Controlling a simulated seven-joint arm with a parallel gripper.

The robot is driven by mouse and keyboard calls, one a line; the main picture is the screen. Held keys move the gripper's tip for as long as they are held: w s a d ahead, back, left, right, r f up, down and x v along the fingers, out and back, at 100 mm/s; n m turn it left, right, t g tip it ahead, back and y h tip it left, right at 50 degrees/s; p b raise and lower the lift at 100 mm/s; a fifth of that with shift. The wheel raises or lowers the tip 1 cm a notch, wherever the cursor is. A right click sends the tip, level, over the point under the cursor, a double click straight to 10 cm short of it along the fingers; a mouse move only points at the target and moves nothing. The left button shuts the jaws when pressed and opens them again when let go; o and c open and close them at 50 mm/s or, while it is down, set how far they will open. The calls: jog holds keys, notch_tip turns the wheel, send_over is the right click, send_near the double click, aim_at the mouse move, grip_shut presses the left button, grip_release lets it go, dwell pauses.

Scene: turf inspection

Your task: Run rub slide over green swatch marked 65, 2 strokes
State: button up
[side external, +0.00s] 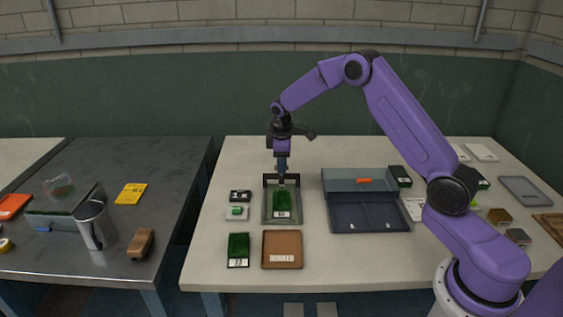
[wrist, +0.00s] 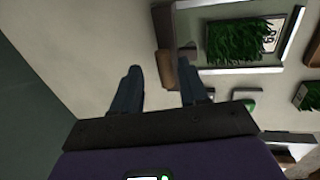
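A green turf swatch (side external: 281,203) with a white label lies in a grey tray (side external: 267,217) that has a dark upright bracket at its back. The swatch also shows in the wrist view (wrist: 235,42), where its label is turned and hard to read. A second green swatch (side external: 238,246) with a white label lies at the table's front left; its number is too small to be sure of. My gripper (side external: 282,178) points down at the back of the tray, by the bracket. In the wrist view its fingers (wrist: 160,72) stand apart, with a brown block beside the right one. I cannot pick out the rub slide with certainty.
A brown tray (side external: 282,264) lies in front of the grey tray. Small boxes (side external: 238,212) are to its left. A grey partitioned case (side external: 366,215) stands close on the right. A separate dark table (side external: 110,265) at left holds a metal jug (side external: 95,226).

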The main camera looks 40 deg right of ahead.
notch_tip(320, 180, up, 17)
jog(key=s+a, duration=0.2)
jog(key=shift+s+a, duration=0.2)
jog(key=shift+s, duration=0.05)
jog(key=shift+a, duration=0.1)
dwell(0.5)
jog(key=s+a+n+y, duration=0.1)
jog(key=s+a+n, duration=0.1)
jog(key=s+a, duration=1.35)
jog(key=s+d+f, duration=0.2)
jog(key=s+f, duration=0.1)
jog(key=s, duration=1)
jog(key=s+d+f+n+g+y, duration=0.1)
jog(key=s+d+f, duration=0.1)
jog(key=s, duration=1.1)
jog(key=shift+f+n, duration=0.3)
jog(key=shift+f, duration=0.15)
